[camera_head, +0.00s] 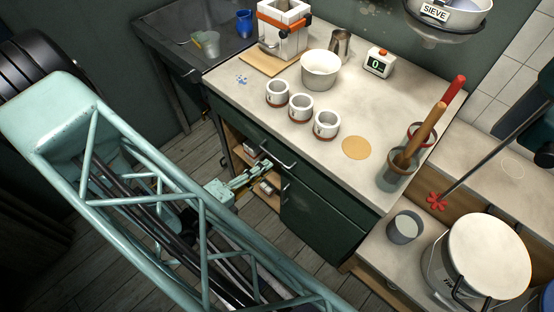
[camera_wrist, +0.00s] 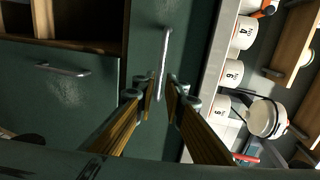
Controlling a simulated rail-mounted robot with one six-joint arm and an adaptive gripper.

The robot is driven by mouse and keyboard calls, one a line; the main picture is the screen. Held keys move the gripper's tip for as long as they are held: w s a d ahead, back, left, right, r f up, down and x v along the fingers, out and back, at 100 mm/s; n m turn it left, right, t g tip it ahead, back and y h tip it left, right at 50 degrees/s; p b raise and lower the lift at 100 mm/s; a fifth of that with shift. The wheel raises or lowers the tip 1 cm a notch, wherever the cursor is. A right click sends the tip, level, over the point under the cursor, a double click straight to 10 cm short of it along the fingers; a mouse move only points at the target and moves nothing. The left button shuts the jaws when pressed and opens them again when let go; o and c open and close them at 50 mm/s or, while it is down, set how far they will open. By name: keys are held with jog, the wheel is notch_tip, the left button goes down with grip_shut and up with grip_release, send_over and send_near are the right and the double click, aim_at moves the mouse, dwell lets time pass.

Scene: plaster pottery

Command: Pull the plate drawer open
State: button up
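The plate drawer is the dark green front (camera_head: 240,127) just under the worktop, with a pale metal bar handle (camera_head: 278,156). It looks shut. In the wrist view the drawer front (camera_wrist: 141,45) runs upright and its handle (camera_wrist: 164,55) stands near the middle. My gripper (camera_head: 262,168) is at the handle in the head view. In the wrist view my gripper (camera_wrist: 160,88) is open, with one finger on each side of the handle's lower part. A small gap shows between the fingertips and the bar; contact cannot be told.
Below the drawer are an open shelf (camera_head: 239,150) and a green cupboard door (camera_head: 318,218) with its own handle (camera_wrist: 62,69). On the worktop (camera_head: 345,185) stand three white cups (camera_head: 300,108), a white bowl (camera_head: 321,69) and a tool pot (camera_head: 396,178). Floor (camera_head: 190,150) is free before the cabinet.

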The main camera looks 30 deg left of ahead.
aim_at(277, 159)
jog(key=shift+b+x, duration=0.4)
jog(key=shift+x, duration=2.8)
jog(key=shift+c, duration=0.8)
grip_shut()
